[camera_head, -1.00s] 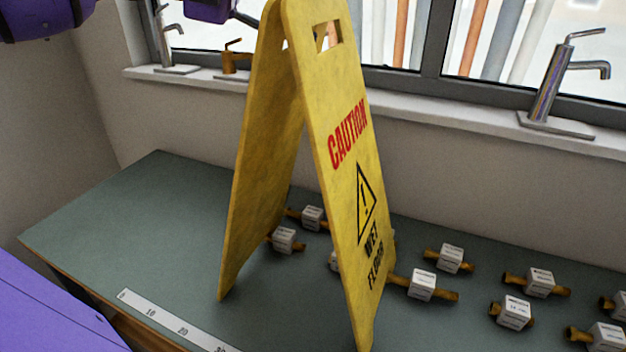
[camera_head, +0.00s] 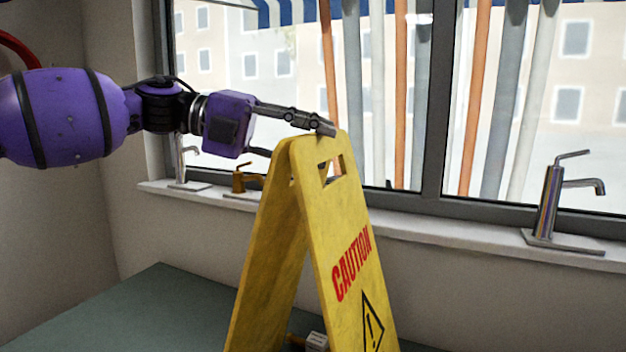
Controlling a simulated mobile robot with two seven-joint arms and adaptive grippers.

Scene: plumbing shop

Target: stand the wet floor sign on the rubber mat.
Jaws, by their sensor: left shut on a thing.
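The yellow wet floor sign (camera_head: 345,225) stands as an open A-frame, with red CAUTION lettering and a handle slot near its top. Its lower part is cut off by the frame's bottom edge. My left gripper (camera_head: 302,140) reaches in from the left and is shut on the sign's top. My right gripper is not in view. I cannot make out a rubber mat in this view.
The grey-green bench top (camera_head: 125,312) shows bare at lower left. Behind are a windowsill (camera_head: 440,234) with a chrome tap (camera_head: 547,205), a brass tap (camera_head: 243,180) and another silver tap (camera_head: 183,165).

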